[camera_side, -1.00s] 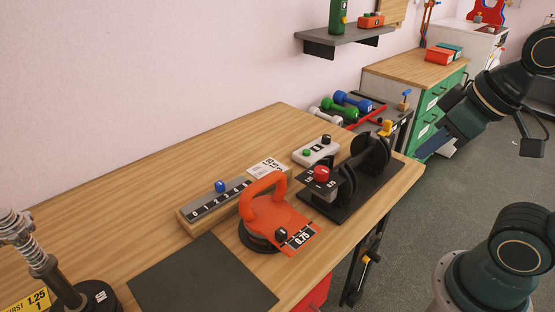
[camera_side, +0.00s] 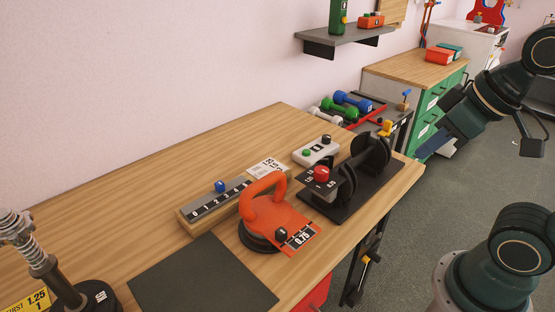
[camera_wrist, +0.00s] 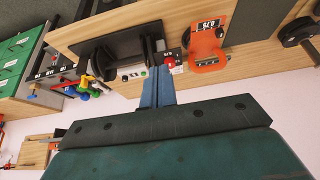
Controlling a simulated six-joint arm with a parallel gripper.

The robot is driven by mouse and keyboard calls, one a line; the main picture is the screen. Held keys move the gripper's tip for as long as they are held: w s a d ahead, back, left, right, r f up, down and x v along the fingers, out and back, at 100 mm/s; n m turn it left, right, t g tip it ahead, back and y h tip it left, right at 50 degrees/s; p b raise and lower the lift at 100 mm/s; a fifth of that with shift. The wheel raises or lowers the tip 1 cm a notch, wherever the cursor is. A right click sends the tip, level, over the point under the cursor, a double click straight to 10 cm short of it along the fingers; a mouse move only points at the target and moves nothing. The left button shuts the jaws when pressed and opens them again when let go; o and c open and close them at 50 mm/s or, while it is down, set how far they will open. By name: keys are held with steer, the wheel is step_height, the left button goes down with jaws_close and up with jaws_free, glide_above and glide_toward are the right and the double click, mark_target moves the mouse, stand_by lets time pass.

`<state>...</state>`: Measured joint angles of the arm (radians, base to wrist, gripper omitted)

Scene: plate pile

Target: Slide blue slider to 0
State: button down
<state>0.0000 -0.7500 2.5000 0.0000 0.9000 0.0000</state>
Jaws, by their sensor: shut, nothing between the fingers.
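The blue slider knob (camera_side: 220,186) sits on a wooden block with a grey numbered scale (camera_side: 208,208) on the workbench. The digits rise from 0 at the near left end. The knob stands above the middle digits, apart from the 0; its exact reading is too small to tell. My gripper (camera_side: 424,152) is shut and empty, in the air to the right, beyond the bench edge and far from the slider. In the wrist view its blue fingers (camera_wrist: 158,90) are together. I cannot make out the slider in the wrist view.
An orange handle (camera_side: 266,187) on a round base stands right beside the slider block. A black device with a red button (camera_side: 321,174) and a white button box (camera_side: 317,150) lie farther right. A dark mat (camera_side: 203,279) lies in front.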

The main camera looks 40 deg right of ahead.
steer(key=c, duration=1.3)
jaws_free()
steer(key=shift+w+r, duration=0.15)
steer(key=shift+c, duration=0.2)
steer(key=shift+w+r, duration=0.15)
steer(key=shift+w, duration=0.1)
steer(key=w+a+r+g, duration=0.2)
steer(key=w+a, duration=0.1)
steer(key=w, duration=0.8)
steer(key=w+a+r+g, duration=0.1)
steer(key=w+a+r, duration=0.2)
steer(key=w, duration=0.8)
steer(key=w+a+f+g, duration=0.1)
steer(key=w+a+f, duration=0.2)
steer(key=w+f, duration=0.1)
steer(key=w+a+f, duration=0.4)
steer(key=w, duration=0.2)
steer(key=w+a+f+g, duration=0.1)
steer(key=w+a+f, duration=0.3)
steer(key=w, duration=0.1)
steer(key=shift+w+f+g, duration=0.3)
steer(key=shift+f, duration=0.1)
